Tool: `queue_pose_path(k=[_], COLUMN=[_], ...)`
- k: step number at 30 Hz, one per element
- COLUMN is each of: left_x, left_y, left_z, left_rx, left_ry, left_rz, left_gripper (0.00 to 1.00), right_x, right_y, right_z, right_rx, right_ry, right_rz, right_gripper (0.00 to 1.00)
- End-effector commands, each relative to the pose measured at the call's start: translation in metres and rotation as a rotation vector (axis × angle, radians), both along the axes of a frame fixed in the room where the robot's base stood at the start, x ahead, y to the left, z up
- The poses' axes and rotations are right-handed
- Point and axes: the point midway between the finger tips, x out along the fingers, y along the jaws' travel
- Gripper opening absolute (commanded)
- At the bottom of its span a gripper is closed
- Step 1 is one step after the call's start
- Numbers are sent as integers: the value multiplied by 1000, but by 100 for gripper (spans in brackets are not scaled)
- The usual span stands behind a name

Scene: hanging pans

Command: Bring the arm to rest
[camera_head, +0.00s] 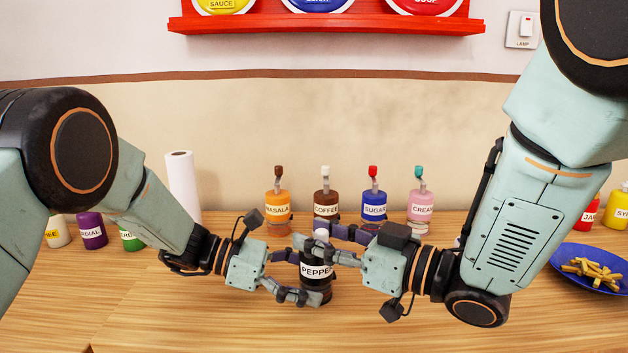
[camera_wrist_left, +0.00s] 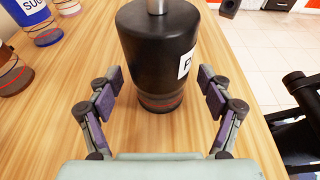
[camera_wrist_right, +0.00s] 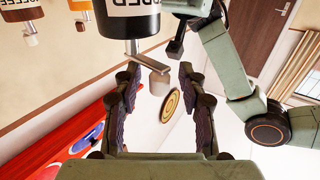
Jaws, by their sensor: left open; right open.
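The black pepper bottle (camera_head: 317,270) stands upright on the wooden table (camera_head: 180,300), its white-topped pump partly hidden by my right fingers. My left gripper (camera_head: 306,272) is open and level at the bottle from the left. In the left wrist view the bottle (camera_wrist_left: 158,50) stands upright ahead, between the spread fingers. My right gripper (camera_head: 328,244) is open, higher up around the pump from the right. In the right wrist view, which is upside down, the bottle (camera_wrist_right: 127,20) and its pump show ahead of the spread fingers. Whether any finger touches the bottle I cannot tell.
Masala (camera_head: 278,209), coffee (camera_head: 325,207), sugar (camera_head: 374,207) and cream (camera_head: 421,209) bottles stand behind along the wall. A blue plate of fries (camera_head: 592,267) is at the right. A paper roll (camera_head: 182,182) stands back left. The front of the table is clear.

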Motion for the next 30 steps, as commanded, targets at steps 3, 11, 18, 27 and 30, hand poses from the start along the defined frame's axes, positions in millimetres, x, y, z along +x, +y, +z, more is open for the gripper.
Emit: queue_pose_path(k=[3,11,18,27,30], left_x=[0,0,0,0,0], left_y=[0,0,0,0,0], left_z=[0,0,0,0,0], left_rx=[0,0,0,0,0], left_ry=[0,0,0,0,0], left_rz=[0,0,0,0,0], left_gripper=[79,79,79,79,79], right_x=[1,3,3,3,3], right_y=[-2,-6,-8,-8,-8], right_z=[1,1,1,1,1], right_rx=[5,5,3,3,3], right_ry=[0,-3,-3,-3,-3], right_rz=[37,137,201,213,212], right_gripper=[41,41,41,41,41])
